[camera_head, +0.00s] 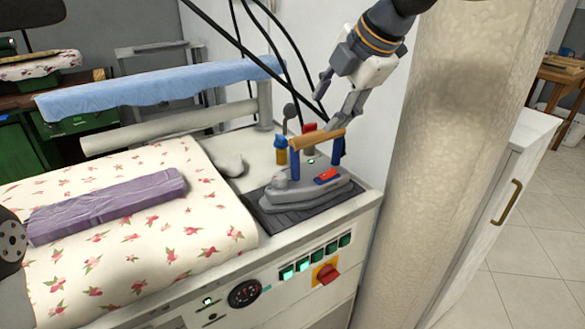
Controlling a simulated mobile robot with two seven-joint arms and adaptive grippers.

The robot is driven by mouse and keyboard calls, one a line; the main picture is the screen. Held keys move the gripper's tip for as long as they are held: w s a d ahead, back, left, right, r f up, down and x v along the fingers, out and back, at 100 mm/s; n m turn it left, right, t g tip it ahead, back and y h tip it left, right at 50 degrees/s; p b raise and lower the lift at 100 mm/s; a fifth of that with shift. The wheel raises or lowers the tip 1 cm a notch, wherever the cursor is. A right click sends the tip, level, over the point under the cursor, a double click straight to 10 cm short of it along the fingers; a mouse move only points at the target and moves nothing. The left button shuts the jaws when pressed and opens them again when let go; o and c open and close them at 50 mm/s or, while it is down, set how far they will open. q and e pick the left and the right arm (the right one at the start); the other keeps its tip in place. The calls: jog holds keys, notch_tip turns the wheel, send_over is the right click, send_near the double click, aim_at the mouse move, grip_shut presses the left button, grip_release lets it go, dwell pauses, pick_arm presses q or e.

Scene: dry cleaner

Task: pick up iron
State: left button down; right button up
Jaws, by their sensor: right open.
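The iron (295,192) has a grey body, blue posts, a wooden bar handle and a red part on its side. It sits on a dark ribbed rest at the right end of the ironing station. My right gripper (329,107) is open and comes down from the upper right. Its fingertips are close to the right end of the handle; one finger overlaps that end in the picture, and I cannot tell whether it touches.
A floral ironing pad (180,240) with a folded purple cloth (105,204) lies to the left. Black cables hang behind the iron. A thick pale column (455,130) stands close on the right. A control panel with a red switch (327,274) is in front.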

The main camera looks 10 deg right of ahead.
aim_at(312, 134)
jog(key=f, duration=0.3)
jog(key=shift+w+a+f+b, duration=0.25)
jog(key=shift+w+f+b, duration=0.05)
jog(key=x, duration=0.7)
jog(key=shift+w+f+b, duration=0.15)
jog(key=shift+w+b, duration=0.15)
jog(key=shift+b, duration=0.1)
pick_arm(q)
jog(key=s+f, duration=0.1)
jog(key=s, duration=0.2)
jog(key=shift+d+f+g, duration=0.15)
jog(key=shift+f+g, duration=0.2)
jog(key=shift+g, duration=0.05)
pick_arm(e)
grip_shut()
jog(key=shift+w+r, duration=0.1)
jog(key=shift+r, duration=0.35)
